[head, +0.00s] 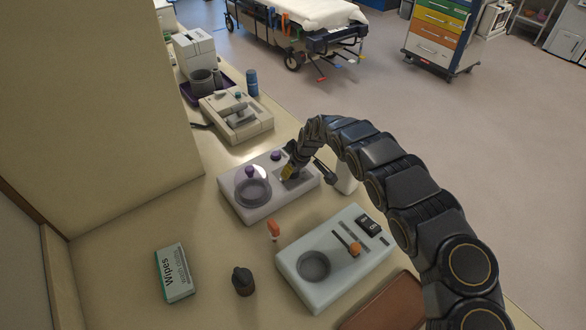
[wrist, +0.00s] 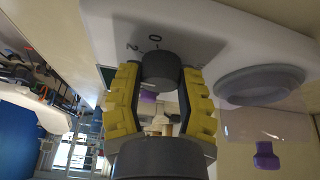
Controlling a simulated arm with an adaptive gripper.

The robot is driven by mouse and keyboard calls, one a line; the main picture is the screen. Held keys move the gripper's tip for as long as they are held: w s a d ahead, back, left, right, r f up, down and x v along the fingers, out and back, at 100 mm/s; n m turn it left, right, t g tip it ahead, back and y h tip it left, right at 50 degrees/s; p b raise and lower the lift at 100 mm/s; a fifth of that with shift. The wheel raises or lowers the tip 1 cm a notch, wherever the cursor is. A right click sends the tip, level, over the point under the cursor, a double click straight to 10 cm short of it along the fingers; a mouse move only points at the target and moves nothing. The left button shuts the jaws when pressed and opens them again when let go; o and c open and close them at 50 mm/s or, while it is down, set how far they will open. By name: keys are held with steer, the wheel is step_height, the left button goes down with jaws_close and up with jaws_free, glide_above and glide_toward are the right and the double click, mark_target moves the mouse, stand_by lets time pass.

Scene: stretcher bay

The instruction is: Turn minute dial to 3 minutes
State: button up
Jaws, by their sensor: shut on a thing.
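The minute dial (wrist: 160,70) is a dark grey round knob on a white device. In the wrist view the marks 0 and 2 show on the grey panel beside it; other marks and any pointer are hidden or cannot be made out. My gripper (wrist: 160,82) has its yellow ribbed fingers on two sides of the dial, shut on it. In the head view my gripper (head: 289,172) reaches down onto the right part of the white device (head: 250,212), and the dial is hidden there.
The device has a clear-lidded round well (head: 253,193) and purple knobs (head: 275,155). A second pale device (head: 300,284) with an orange slider stands in front. A wipes box (head: 175,273), dark bottle (head: 243,281) and orange-topped item (head: 273,230) stand nearby. A beige machine (head: 237,115) stands behind.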

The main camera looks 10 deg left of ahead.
steer(key=shift+a+n+g+y, duration=0.15)
steer(key=shift+n+g, duration=0.15)
steer(key=shift+n, duration=0.55)
steer(key=shift+n+g+y, duration=0.15)
steer(key=shift+n+g, duration=0.15)
steer(key=shift+n, duration=0.55)
steer(key=o, duration=1.1)
steer(key=shift+o, duration=0.2)
steer(key=shift+d+r, duration=0.15)
steer(key=shift+d, duration=0.1)
steer(key=v, duration=1.1)
steer(key=shift+r, duration=0.25)
steer(key=shift+d, duration=0.1)
